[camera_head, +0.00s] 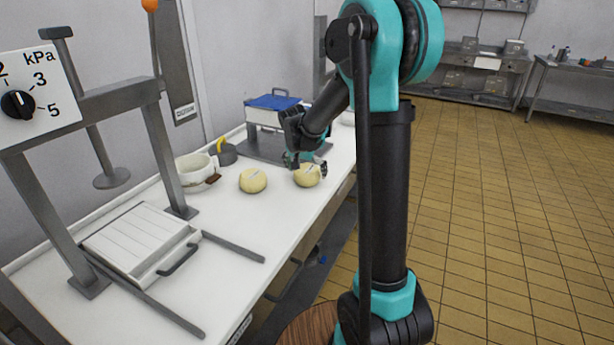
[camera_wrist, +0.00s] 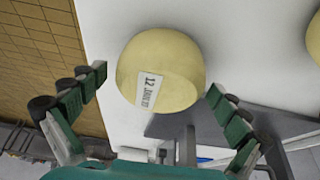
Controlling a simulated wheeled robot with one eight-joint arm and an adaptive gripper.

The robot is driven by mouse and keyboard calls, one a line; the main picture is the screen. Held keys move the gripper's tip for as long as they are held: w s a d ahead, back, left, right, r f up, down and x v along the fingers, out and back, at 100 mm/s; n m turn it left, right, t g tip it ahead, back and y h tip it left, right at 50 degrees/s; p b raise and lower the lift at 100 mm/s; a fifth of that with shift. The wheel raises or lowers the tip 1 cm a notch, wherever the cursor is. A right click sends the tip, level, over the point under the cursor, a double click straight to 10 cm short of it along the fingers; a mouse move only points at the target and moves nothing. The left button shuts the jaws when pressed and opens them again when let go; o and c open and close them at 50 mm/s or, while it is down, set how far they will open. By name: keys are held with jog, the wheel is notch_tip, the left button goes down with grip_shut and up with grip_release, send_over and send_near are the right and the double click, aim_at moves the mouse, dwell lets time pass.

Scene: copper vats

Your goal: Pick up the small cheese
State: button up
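A pale yellow round cheese (camera_head: 307,177) stands on the white table in the head view, right under my gripper (camera_head: 306,165). In the wrist view this cheese (camera_wrist: 160,60) fills the middle, with a white label marked 12 on its near side. My gripper (camera_wrist: 157,82) is open, with one finger on each side of the cheese and a narrow gap seeming to show at each fingertip. A second, similar cheese (camera_head: 253,181) stands to the left; a cheese (camera_wrist: 315,38) also shows at the wrist view's right edge. The two look close in size.
A white pot (camera_head: 194,170) and a dark grey round thing with a yellow handle (camera_head: 224,153) stand behind the cheeses. A grey stand with a blue-topped box (camera_head: 272,104) is just beyond my gripper. A press with a white tray (camera_head: 140,240) fills the near left.

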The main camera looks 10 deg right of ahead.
jog(key=c, duration=1.4)
jog(key=shift+c, duration=0.2)
jog(key=shift+r, duration=0.15)
